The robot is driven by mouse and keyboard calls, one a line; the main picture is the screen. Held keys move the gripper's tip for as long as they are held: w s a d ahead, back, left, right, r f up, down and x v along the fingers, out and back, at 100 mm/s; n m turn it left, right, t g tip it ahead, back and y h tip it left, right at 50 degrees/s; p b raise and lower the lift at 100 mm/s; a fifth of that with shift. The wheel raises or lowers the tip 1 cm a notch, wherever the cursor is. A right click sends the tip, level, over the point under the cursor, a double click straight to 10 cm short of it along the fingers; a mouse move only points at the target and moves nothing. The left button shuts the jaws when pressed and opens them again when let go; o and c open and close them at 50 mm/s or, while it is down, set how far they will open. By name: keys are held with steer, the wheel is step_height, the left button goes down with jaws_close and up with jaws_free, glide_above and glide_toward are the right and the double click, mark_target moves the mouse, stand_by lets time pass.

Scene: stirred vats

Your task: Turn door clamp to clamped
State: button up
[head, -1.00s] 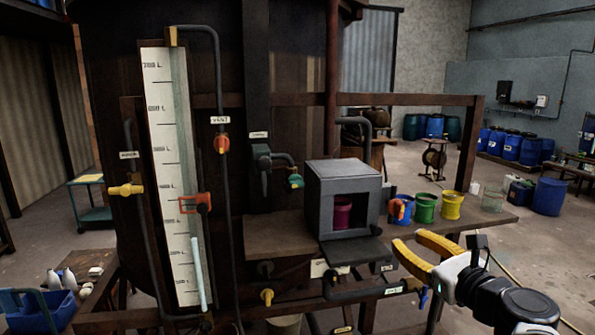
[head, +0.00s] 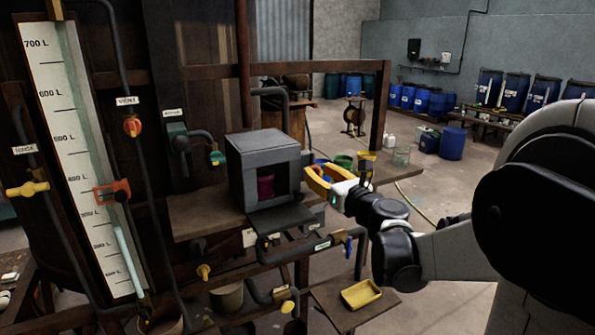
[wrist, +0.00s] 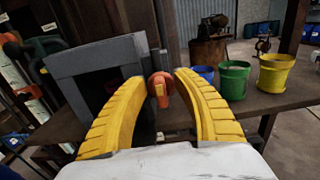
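A small orange-red clamp handle (wrist: 160,88) sits at the side of the grey box (wrist: 100,58) in the wrist view. I take it for the door clamp; its handle points roughly downward. My gripper (wrist: 161,77) is open, its two yellow fingers on either side of the handle with gaps showing. The box front is open, with a dark red cup (head: 266,186) inside. A dark flap (head: 284,218) lies flat below the opening.
Blue (wrist: 203,73), green (wrist: 235,80) and yellow (wrist: 274,74) buckets stand close to the right of the clamp on the bench. Pipes and a blue-handled valve (head: 348,245) run below the bench. A gauge (head: 80,150) stands at left.

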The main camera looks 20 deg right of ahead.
steer(key=shift+s, duration=0.1)
jaws_close()
steer(key=shift+n+b, duration=0.3)
steer(key=shift+n, duration=0.1)
steer(key=n+b, duration=0.1)
steer(key=n, duration=0.1)
steer(key=n+b, duration=0.1)
steer(key=shift+a+f+n, duration=0.1)
steer(key=shift+a+n, duration=0.1)
steer(key=shift+n, duration=0.2)
steer(key=n+b, duration=0.1)
steer(key=n, duration=0.3)
steer(key=n+b, duration=0.2)
steer(key=n, duration=0.2)
steer(key=n+b, duration=0.1)
steer(key=n, duration=0.4)
steer(key=shift+a+f, duration=0.35)
steer(key=shift+f, duration=0.05)
steer(key=shift+n, duration=0.3)
